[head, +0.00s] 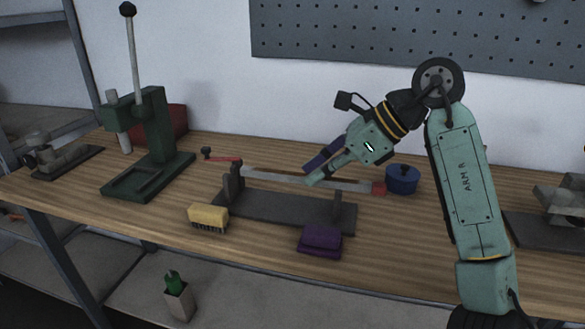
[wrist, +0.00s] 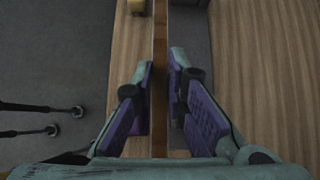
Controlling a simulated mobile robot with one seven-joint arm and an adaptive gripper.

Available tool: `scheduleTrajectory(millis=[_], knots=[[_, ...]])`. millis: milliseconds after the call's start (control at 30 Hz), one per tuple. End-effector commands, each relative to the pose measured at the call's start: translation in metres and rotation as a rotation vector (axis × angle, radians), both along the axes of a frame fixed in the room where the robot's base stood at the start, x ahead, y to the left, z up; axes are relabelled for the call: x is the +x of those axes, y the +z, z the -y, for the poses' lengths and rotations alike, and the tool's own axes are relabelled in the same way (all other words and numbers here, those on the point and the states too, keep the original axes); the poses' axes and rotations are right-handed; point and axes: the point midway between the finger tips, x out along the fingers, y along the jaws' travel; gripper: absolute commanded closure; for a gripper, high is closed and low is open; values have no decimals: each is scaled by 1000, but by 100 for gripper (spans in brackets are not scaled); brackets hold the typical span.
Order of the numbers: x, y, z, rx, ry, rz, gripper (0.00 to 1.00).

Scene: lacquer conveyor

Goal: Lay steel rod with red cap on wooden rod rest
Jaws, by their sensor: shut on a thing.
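The steel rod (head: 352,185) is a long pale bar with a red cap (head: 379,188) at its right end. My gripper (head: 318,177) is shut on it near the middle. In the wrist view, the rod (wrist: 160,60) runs between the purple-padded fingers (wrist: 160,100). The rod rest (head: 285,208) looks dark grey, not wooden, with an upright at each end. In the head view, the rod's left part shows by the top of the left upright, and its capped end passes beyond the right upright. I cannot tell whether rod and rest touch.
A yellow brush (head: 208,217) and a folded purple cloth (head: 320,240) lie in front of the rest. A blue pot (head: 402,179) stands close to the red cap. A green press (head: 150,140) and a red-handled tool (head: 222,159) are at left.

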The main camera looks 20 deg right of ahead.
Motion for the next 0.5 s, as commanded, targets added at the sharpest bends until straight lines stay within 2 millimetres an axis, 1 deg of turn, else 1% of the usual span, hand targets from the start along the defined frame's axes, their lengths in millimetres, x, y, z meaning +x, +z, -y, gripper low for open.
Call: scheduleTrajectory(millis=[33,100,200,500], knots=[[13,3,-5,2,4,1,100],[28,1,-11,1,4,0,100],[45,-1,-16,2,1,1,100],[68,-4,-24,2,1,1,100]])
